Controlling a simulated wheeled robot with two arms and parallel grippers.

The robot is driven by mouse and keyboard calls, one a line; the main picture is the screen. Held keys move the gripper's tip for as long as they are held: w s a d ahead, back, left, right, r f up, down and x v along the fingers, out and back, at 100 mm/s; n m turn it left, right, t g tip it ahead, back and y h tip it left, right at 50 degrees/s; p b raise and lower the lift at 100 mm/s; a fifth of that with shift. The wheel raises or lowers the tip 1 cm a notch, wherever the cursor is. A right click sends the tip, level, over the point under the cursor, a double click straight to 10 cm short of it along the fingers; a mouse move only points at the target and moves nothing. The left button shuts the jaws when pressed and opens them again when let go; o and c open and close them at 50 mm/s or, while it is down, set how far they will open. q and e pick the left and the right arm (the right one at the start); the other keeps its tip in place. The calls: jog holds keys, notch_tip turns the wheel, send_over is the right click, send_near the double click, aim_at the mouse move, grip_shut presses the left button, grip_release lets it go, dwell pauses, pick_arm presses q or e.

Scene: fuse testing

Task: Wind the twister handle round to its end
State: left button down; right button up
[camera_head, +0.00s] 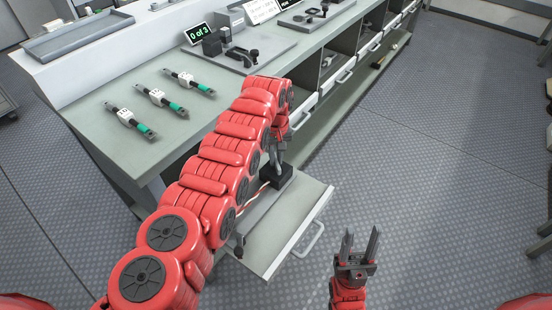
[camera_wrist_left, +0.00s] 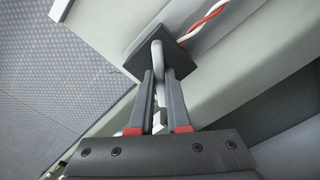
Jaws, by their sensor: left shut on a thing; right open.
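The twister is a black block (camera_head: 284,178) at the end of the pulled-out drawer (camera_head: 285,232). In the left wrist view the black block (camera_wrist_left: 132,62) has a pale grey handle (camera_wrist_left: 157,62) in front of it and a twisted red and white wire pair (camera_wrist_left: 205,20) running from it. My left gripper (camera_head: 276,160) reaches over the bench edge to the block. In the wrist view its fingers (camera_wrist_left: 160,80) are shut on the handle; the fingers hide part of it. My right gripper (camera_head: 358,247) is open and empty, right of the drawer.
Several items share the bench (camera_head: 95,150): three fuses with green ends (camera_head: 158,97) at left, a "0 of 3" display (camera_head: 199,32), a test fixture (camera_head: 230,50) and a grey tray (camera_head: 78,36). The drawer's front handle (camera_head: 310,240) sticks out. Clear floor (camera_head: 440,150) lies right.

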pick_arm(q)
jog(key=m+b, duration=0.1)
jog(key=m, duration=0.3)
jog(key=shift+m, duration=0.3)
jog(key=m+b, duration=0.1)
jog(key=m, duration=0.4)
jog(key=shift+b, duration=0.3)
jog(key=m+b, duration=0.1)
jog(key=m, duration=0.8)
jog(key=shift+m, duration=0.3)
jog(key=m, duration=0.4)
jog(key=shift+b, duration=0.35)
jog(key=m, duration=0.5)
jog(key=shift+m, duration=0.4)
jog(key=m, duration=0.4)
jog(key=shift+m, duration=0.3)
jog(key=m, duration=0.4)
jog(key=shift+m, duration=0.3)
